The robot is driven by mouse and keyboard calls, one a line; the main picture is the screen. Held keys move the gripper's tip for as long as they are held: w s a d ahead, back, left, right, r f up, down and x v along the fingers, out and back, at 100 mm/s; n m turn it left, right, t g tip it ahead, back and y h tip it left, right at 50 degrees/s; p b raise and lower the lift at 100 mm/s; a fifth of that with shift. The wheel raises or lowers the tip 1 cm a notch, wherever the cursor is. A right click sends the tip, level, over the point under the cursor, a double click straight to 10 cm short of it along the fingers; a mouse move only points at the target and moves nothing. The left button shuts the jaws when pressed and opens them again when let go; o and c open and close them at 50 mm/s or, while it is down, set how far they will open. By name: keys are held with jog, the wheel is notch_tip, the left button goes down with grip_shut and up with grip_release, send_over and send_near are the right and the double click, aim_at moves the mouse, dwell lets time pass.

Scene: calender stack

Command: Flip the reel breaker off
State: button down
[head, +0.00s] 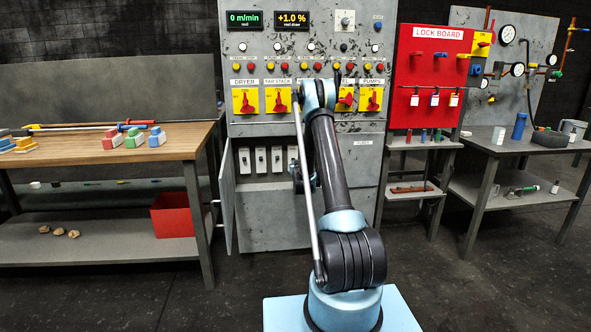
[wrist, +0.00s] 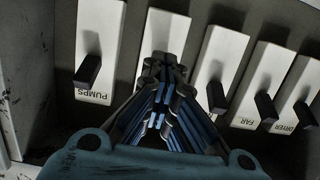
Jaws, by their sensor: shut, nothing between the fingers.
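The wrist view shows a row of white breaker plates with black levers. The leftmost plate (wrist: 98,45) reads PUMPS, and its lever (wrist: 88,70) shows clearly. My gripper (wrist: 162,68) is shut and empty, with its tips over the plate second from left (wrist: 165,32), beside PUMPS. By its place between PUMPS and the others, this looks like the reel breaker; its label and lever are hidden by my fingers. I cannot tell whether the tips touch it. In the head view the gripper is mostly hidden behind my arm, low in the open cabinet (head: 265,205).
The cabinet door (head: 227,195) hangs open at left. Red rotary switches (head: 281,100) sit above. A lock board (head: 430,80) and tables flank the cabinet.

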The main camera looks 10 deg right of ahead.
jog(key=s, duration=0.9)
jog(key=shift+s, duration=0.25)
dwell(0.4)
